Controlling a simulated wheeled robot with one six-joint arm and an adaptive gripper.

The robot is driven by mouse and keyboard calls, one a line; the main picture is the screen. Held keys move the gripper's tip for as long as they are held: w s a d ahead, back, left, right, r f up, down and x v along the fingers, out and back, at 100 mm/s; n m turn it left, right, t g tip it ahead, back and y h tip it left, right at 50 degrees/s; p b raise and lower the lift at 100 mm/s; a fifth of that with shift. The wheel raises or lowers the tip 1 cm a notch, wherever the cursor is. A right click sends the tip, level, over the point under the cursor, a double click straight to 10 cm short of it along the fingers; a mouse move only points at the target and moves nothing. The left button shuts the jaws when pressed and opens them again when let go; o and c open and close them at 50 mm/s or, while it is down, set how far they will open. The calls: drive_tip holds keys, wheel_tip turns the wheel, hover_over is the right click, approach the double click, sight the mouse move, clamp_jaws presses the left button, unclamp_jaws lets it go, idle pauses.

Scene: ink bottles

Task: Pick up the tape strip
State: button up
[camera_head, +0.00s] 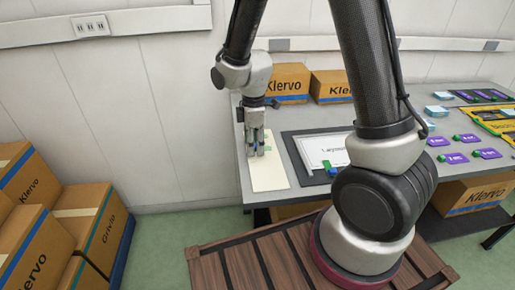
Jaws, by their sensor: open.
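My gripper (257,152) points down over the left end of the grey table (238,130). It is open, with its fingertips low over a cream sheet (268,180). A small pale green strip (254,164), which looks like the tape strip, shows on the sheet beside the fingertips. The fingers hide part of that spot, and I cannot tell whether they touch the strip or whether it lies between them.
A dark mat (299,158) with a white printed card (322,148) lies right of the sheet. Small green and blue items (330,169) sit near it. Klervo boxes (289,82) stand behind. Purple cards (487,153) and a yellow tray (486,116) are at the right.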

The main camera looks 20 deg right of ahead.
drive_tip(key=c, duration=0.8)
drive_tip(key=shift+o, duration=0.2)
